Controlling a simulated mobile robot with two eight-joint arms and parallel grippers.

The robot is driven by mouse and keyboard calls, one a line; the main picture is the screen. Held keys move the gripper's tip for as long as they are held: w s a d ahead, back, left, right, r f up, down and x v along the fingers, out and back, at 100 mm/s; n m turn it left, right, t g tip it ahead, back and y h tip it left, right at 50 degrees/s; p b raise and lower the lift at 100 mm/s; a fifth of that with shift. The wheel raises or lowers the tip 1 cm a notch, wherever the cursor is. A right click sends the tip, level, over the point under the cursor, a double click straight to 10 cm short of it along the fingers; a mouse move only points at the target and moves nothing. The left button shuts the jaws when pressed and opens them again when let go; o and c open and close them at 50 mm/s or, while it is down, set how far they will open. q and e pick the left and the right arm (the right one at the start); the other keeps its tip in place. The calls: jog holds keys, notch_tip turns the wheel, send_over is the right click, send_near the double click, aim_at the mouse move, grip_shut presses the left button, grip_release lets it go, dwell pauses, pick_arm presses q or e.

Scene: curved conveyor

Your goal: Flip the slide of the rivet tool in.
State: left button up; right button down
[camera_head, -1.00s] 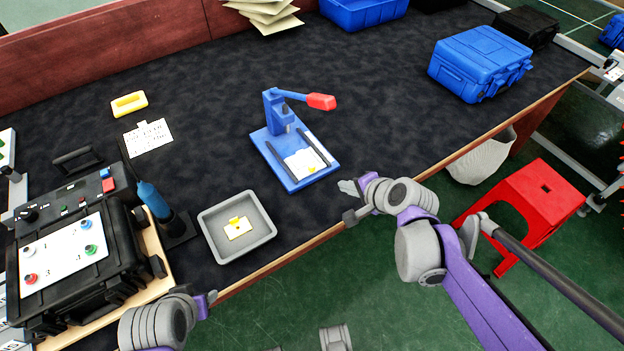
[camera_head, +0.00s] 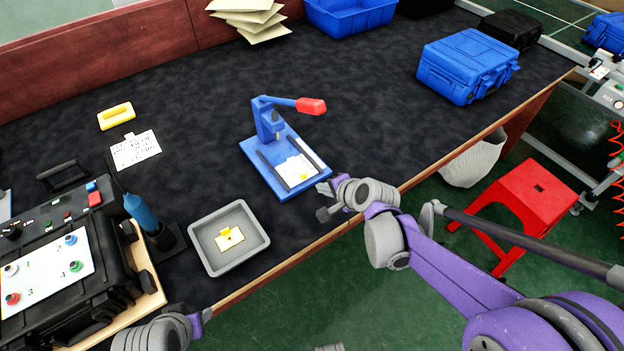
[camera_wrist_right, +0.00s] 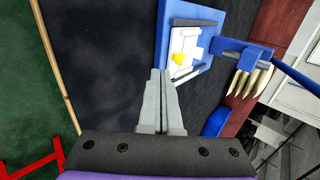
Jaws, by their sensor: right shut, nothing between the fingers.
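The rivet tool is a blue press (camera_head: 268,122) with a red-tipped lever (camera_head: 311,106), standing on a blue base plate with two dark rails. Its slide (camera_head: 296,170), a white plate with a yellow piece on it, lies between the rails toward the front end of the base; it also shows in the right wrist view (camera_wrist_right: 184,52). My right gripper (camera_head: 322,189) is just off the front right corner of the base. In the right wrist view its fingers (camera_wrist_right: 160,72) are together and empty, pointing at the base's near end. My left gripper (camera_head: 207,314) is at the table's front edge; its jaws are unclear.
A grey tray (camera_head: 201,245) with a yellow-and-white part lies left of the tool. A blue-handled tool (camera_head: 141,213) stands by the black control case (camera_head: 118,290). A blue case (camera_head: 467,65) is at the back right. The table right of the press is clear.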

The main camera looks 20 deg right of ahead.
aim_at(294, 165)
jog(key=w, duration=0.1)
jog(key=w+a, duration=0.1)
jog(key=w+f, duration=0.1)
jog(key=shift+w+a+f, duration=0.1)
jog(key=shift+w+a, duration=0.1)
jog(key=shift+w, duration=0.2)
jog(key=shift+w+a, duration=0.2)
jog(key=shift+w, duration=0.4)
jog(key=w+a, duration=0.1)
jog(key=w, duration=0.2)
jog(key=w+a, duration=0.1)
jog(key=w, duration=0.2)
jog(key=w+a, duration=0.1)
jog(key=w, duration=0.2)
jog(key=shift+a+b, duration=0.15)
jog(key=shift+b, duration=0.2)
jog(key=shift+s, duration=0.1)
